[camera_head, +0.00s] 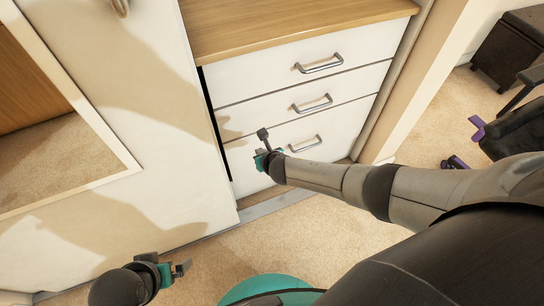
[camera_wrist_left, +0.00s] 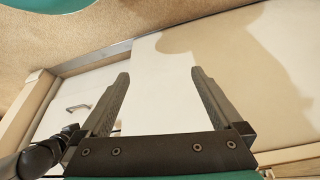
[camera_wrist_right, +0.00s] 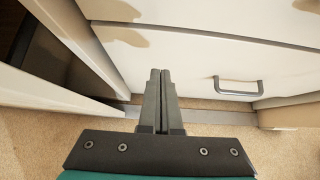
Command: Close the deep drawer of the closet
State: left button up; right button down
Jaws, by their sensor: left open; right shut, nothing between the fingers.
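The closet's drawer unit shows in the head view with a stack of white drawers under a wooden top. The bottom drawer (camera_head: 315,157) looks nearly level with the drawers above; I cannot tell if a small gap remains. Its grey handle (camera_head: 305,144) also shows in the right wrist view (camera_wrist_right: 238,87). My right gripper (camera_head: 263,134) is shut and empty, in front of the bottom drawer's left part, left of the handle. Its fingertips (camera_wrist_right: 160,72) overlap the drawer front; contact is unclear. My left gripper (camera_head: 182,267) is open and empty, low in front of the white panel.
A white sliding panel (camera_head: 130,110) with a mirror (camera_head: 60,150) stands left of the drawers, beside a dark vertical gap (camera_head: 214,125). A floor rail (camera_head: 275,203) runs below. Carpet (camera_head: 310,240) in front is clear. A dark chair (camera_head: 515,130) and dark stool (camera_head: 510,50) stand right.

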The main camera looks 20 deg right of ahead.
pick_arm(q)
jog(key=s+a+f+p, duration=0.1)
jog(key=s+f+p, duration=0.1)
jog(key=f, duration=0.4)
jog(key=s+a+f+g+p, duration=0.1)
jog(key=s+f+p, duration=0.2)
jog(key=f, duration=0.4)
jog(key=shift+s+a+g+p, duration=0.2)
jog(key=shift+a+g+p, duration=0.1)
jog(key=shift+p, duration=0.5)
pick_arm(e)
jog(key=v, duration=0.8)
jog(key=shift+s+d+r, duration=0.2)
jog(key=shift+s, duration=0.1)
